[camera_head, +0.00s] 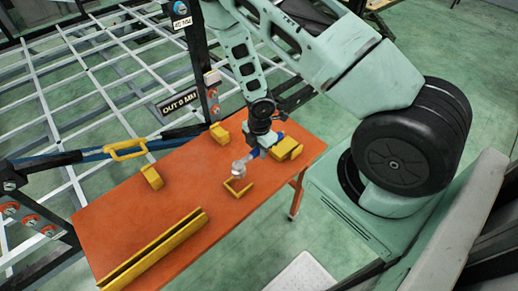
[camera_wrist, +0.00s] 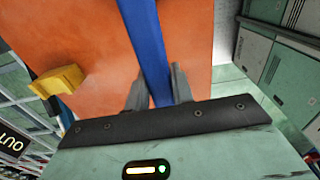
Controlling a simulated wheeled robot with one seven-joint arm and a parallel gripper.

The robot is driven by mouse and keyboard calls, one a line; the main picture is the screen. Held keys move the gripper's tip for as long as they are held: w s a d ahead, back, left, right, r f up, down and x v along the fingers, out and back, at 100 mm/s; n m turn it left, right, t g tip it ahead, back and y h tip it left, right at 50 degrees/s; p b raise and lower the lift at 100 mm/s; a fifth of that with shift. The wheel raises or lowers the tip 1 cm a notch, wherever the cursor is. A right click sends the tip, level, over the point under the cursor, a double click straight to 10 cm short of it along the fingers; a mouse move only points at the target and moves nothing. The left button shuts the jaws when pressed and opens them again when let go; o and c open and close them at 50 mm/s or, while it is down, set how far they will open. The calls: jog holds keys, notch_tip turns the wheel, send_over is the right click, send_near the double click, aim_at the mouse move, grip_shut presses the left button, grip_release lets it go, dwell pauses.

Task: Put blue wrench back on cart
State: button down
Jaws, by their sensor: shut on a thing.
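The blue wrench (camera_wrist: 143,35) runs between the two grey fingers of my gripper (camera_wrist: 159,88) in the wrist view, and the fingers are shut on its blue shaft. In the head view my gripper (camera_head: 262,148) is over the right part of the orange cart (camera_head: 178,190). Only a small blue piece of the wrench (camera_head: 279,136) shows beside the gripper there. A silvery round piece (camera_head: 240,169) shows just left of and below the gripper; I cannot tell if it is the wrench's head. I cannot tell whether the wrench touches the cart top.
Yellow blocks stand on the cart at its right end (camera_head: 286,150), back edge (camera_head: 219,133) and left part (camera_head: 152,177). A yellow bracket (camera_head: 238,189) is near the gripper. A long yellow rail (camera_head: 155,252) lies along the front. The grey frame (camera_head: 95,75) stands behind.

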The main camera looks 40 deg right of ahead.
jog(key=shift+f+b, duration=2.7)
jog(key=shift+f, duration=0.8)
jog(key=c, duration=0.6)
grip_release()
jog(key=shift+c, duration=0.2)
jog(key=shift+r, duration=0.15)
jog(key=shift+r+p, duration=3.55)
jog(key=shift+r, duration=0.35)
jog(key=shift+a, duration=0.1)
